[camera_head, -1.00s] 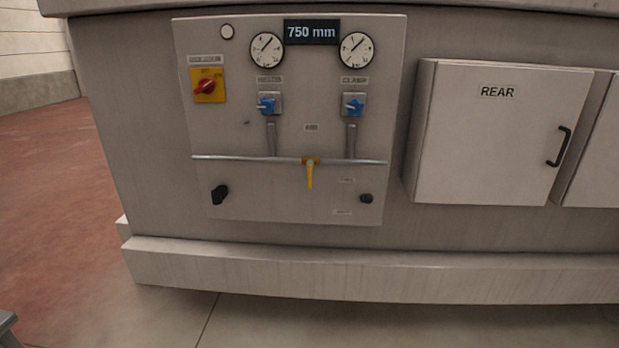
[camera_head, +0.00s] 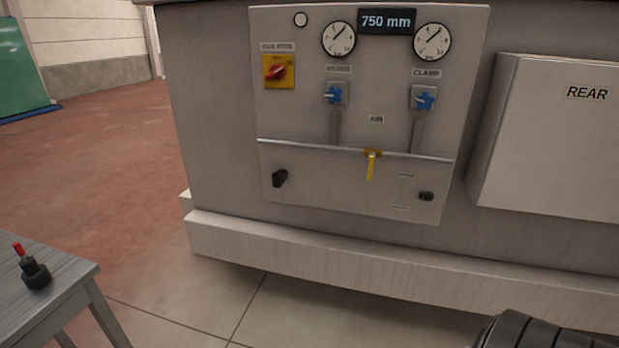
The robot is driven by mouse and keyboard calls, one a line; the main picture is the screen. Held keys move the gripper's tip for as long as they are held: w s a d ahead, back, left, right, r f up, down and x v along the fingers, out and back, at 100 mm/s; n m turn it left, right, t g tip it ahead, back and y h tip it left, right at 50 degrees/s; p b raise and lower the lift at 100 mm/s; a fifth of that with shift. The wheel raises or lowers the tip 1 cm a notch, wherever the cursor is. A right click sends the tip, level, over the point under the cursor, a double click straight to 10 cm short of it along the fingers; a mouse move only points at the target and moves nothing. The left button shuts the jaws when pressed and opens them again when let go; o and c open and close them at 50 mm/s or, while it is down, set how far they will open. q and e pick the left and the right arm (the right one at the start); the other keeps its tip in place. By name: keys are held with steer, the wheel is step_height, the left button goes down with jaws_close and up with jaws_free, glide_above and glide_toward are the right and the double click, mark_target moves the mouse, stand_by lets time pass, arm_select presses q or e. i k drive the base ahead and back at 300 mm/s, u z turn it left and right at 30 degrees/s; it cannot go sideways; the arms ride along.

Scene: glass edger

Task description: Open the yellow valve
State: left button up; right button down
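The yellow valve (camera_head: 371,164) sits on the thin horizontal air pipe (camera_head: 300,147) across the lower part of the grey control panel (camera_head: 330,205). Its lever hangs straight down, across the pipe, under the AIR label. Nothing touches it. Neither gripper shows in the head view. A black ribbed part, probably of my own arm, shows at the bottom right edge, well below and right of the valve.
Two blue knobs (camera_head: 424,97), gauges (camera_head: 432,42) and a red-yellow switch (camera_head: 278,71) are above the pipe. A black knob (camera_head: 280,178) is lower left. A ledge (camera_head: 300,251) juts out below. A grey table (camera_head: 60,290) with a black-and-red object (camera_head: 35,270) stands lower left.

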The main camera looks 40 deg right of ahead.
mark_target(371, 156)
steer(key=u, duration=1.05)
steer(key=k, duration=0.7)
steer(key=z, duration=1.65)
